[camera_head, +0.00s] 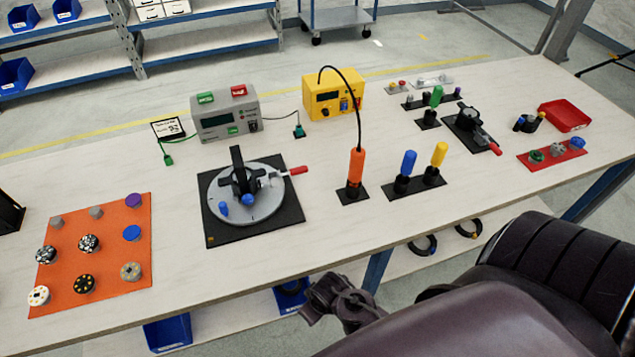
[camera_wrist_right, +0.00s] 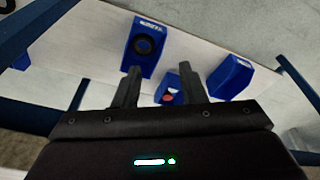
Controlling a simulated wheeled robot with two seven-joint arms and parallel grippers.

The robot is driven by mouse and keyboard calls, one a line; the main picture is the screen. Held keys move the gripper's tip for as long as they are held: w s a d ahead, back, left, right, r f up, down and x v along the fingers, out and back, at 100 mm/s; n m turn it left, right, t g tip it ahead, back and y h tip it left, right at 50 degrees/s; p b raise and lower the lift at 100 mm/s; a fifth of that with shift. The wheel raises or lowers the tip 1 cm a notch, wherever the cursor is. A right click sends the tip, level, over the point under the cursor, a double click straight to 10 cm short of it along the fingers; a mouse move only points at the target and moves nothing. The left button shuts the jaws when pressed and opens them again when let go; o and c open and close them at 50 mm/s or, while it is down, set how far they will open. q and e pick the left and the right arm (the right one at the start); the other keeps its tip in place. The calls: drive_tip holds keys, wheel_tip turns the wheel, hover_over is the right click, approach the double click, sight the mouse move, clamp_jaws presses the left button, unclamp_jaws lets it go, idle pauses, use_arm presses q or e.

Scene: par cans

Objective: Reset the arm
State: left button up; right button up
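My right arm (camera_head: 450,315) comes in from the lower right of the head view, in front of the bench's near edge. Its gripper (camera_head: 318,295) hangs off the bench there, seen small and partly from behind. In the right wrist view the gripper (camera_wrist_right: 158,75) has its two fingers apart with nothing between them. Below and beyond them are blue bins (camera_wrist_right: 146,45) on a lower shelf. My left gripper is in neither view.
The white bench (camera_head: 330,240) holds an orange mat (camera_head: 110,250) with several parts, a round fixture on a black plate (camera_head: 225,230), a grey meter (camera_head: 222,118), a yellow box (camera_head: 320,97), colored-handled tools (camera_head: 357,168) and a red tray (camera_head: 565,115). The front middle strip is bare.

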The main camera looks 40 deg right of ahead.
drive_tip(key=shift+f, duration=0.2)
idle(0.4)
drive_tip(key=s+d+f, duration=0.2)
drive_tip(key=s+f, duration=0.8)
drive_tip(key=f, duration=0.1)
drive_tip(key=s+d+f+g, duration=0.1)
drive_tip(key=s+f, duration=1)
drive_tip(key=f, duration=0.1)
drive_tip(key=shift+s+d+g, duration=0.3)
drive_tip(key=shift+d, duration=0.1)
drive_tip(key=shift+o, duration=0.5)
